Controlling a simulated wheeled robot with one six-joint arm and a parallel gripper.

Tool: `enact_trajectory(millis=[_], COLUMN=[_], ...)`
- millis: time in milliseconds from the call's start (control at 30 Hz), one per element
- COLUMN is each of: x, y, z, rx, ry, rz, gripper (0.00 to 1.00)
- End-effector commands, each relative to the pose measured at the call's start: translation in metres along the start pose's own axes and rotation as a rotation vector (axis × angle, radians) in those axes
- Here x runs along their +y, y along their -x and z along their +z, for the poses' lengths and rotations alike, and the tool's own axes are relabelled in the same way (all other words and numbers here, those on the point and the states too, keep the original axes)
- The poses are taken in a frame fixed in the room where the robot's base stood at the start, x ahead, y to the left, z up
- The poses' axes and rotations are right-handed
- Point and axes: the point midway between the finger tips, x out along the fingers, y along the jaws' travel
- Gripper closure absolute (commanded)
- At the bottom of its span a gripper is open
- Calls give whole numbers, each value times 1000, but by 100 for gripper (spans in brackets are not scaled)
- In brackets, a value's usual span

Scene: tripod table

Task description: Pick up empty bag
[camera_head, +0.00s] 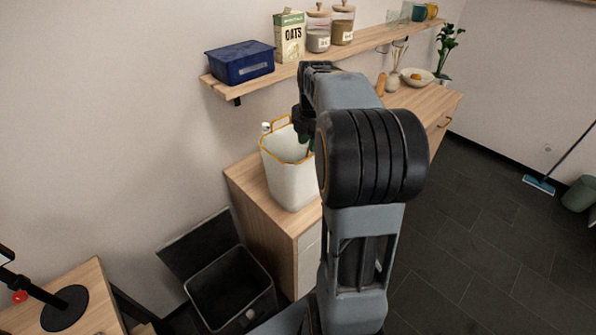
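A white bag (290,183) with yellow-edged handles stands upright on the left end of the wooden cabinet top (246,177). Its mouth is open, and the part of its inside that shows looks empty. My arm fills the middle of the view and hides the bag's right side. The dark end of my arm, with my gripper (304,140), is at the bag's upper right, by its mouth. The fingertips are hard to make out, so I cannot tell whether they are open or touch the bag.
A shelf (300,72) above holds a blue box (240,62), an oats carton (290,38) and jars. An open black bin (225,290) stands on the floor left of the cabinet. A small table (95,312) is at lower left. The floor at right is mostly clear.

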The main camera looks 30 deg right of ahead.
Motion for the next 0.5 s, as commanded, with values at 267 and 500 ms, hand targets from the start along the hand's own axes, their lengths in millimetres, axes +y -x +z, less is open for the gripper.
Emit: enact_trajectory(millis=[267,500], x=[-1,-1], y=[-24,-50], z=[1,1], rx=[3,1], ry=[-1,-1], rz=[-4,-1], gripper=[67,67])
